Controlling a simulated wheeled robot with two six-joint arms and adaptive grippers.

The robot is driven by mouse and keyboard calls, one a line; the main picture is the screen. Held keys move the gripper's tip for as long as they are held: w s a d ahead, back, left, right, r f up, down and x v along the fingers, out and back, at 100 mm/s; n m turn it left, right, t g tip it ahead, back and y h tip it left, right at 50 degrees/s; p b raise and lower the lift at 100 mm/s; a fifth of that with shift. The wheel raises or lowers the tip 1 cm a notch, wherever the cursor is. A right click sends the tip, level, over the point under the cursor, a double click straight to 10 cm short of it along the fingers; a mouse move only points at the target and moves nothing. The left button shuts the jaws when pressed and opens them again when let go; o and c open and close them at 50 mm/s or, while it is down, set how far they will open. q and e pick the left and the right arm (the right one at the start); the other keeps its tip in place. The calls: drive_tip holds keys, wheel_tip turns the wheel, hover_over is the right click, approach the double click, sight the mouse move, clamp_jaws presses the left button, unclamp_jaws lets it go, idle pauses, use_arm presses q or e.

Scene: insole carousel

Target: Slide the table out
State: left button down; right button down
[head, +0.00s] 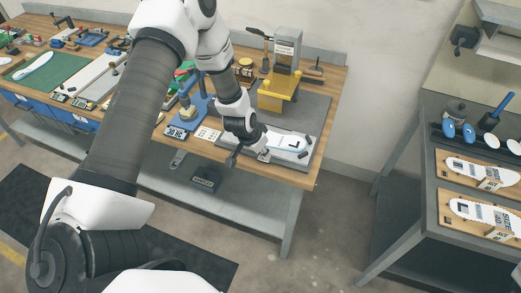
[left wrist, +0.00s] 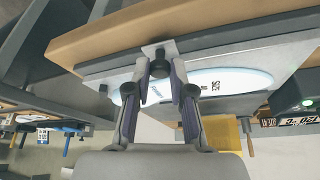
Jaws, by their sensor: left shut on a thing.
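The sliding table (head: 306,157) is a flat grey plate at the front right of the wooden workbench, below the press. A white and pale blue insole (head: 289,143) lies on it. The table also shows in the left wrist view (left wrist: 105,80), with the insole (left wrist: 225,80) behind the fingers. My left gripper (head: 263,155) is at the table's front edge. In the left wrist view its fingers (left wrist: 160,78) are shut on a dark knob (left wrist: 160,66) on a small metal bracket. The fingers partly hide the insole. My right gripper is not in view.
The press (head: 284,62), with a yellow head (head: 277,92), stands behind the sliding table. A blue hand press (head: 195,108) is to its left. A dark pedal (head: 205,178) is below the bench. A grey side bench (head: 430,225) with shoe soles stands right, across open floor.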

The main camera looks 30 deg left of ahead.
use_arm(q)
drive_tip(key=shift+s+f, duration=0.15)
drive_tip(key=shift+f, duration=0.1)
drive_tip(key=c, duration=1)
unclamp_jaws()
drive_tip(key=shift+d, duration=0.1)
drive_tip(key=shift+w, duration=0.5)
drive_tip(key=v, duration=1.2)
drive_tip(key=shift+w+d, duration=0.1)
drive_tip(key=s+d+f+g+b, duration=0.1)
drive_tip(key=s+d+f+b, duration=0.1)
drive_tip(key=s+f, duration=0.6)
drive_tip(key=s+d+f+n+g+b, duration=0.1)
drive_tip(key=s+d+f, duration=0.3)
drive_tip(key=s+f, duration=0.4)
drive_tip(key=s+d+f+n+g+b, duration=0.1)
drive_tip(key=s+d+f+g+b, duration=0.1)
drive_tip(key=s+f, duration=0.6)
drive_tip(key=shift+d+f+g+y+b, duration=0.3)
drive_tip(key=shift+d+f+y+b, duration=0.1)
drive_tip(key=shift+d+f+b, duration=0.4)
